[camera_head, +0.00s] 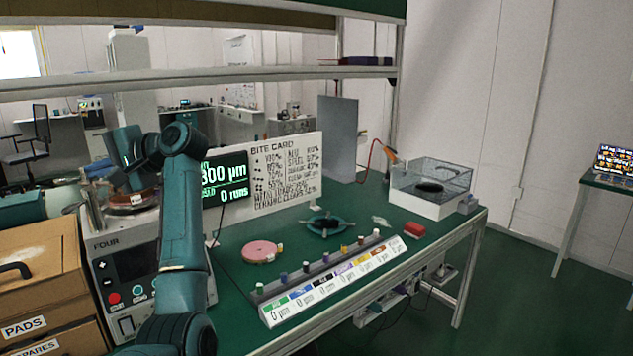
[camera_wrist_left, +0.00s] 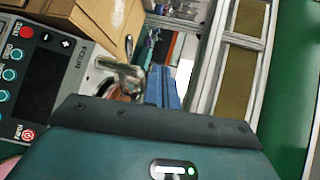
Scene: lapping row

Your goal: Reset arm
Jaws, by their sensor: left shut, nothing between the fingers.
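My left arm (camera_head: 183,225) rises from the bottom of the head view and bends left at the top. Its gripper (camera_head: 138,182) hangs over the round top of the machine marked FOUR (camera_head: 126,270), and its fingertips are hard to make out there. In the left wrist view, the blue fingers (camera_wrist_left: 162,88) are together with nothing between them. The machine's panel with red and teal buttons (camera_wrist_left: 38,75) is at the left of that view. My right gripper is not in view.
On the green bench are a display (camera_head: 224,180), a bite card board (camera_head: 287,165), a pink disc (camera_head: 260,251), a row of small pegs on a labelled rack (camera_head: 330,285), a red block (camera_head: 414,230) and a clear-lidded box (camera_head: 430,205).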

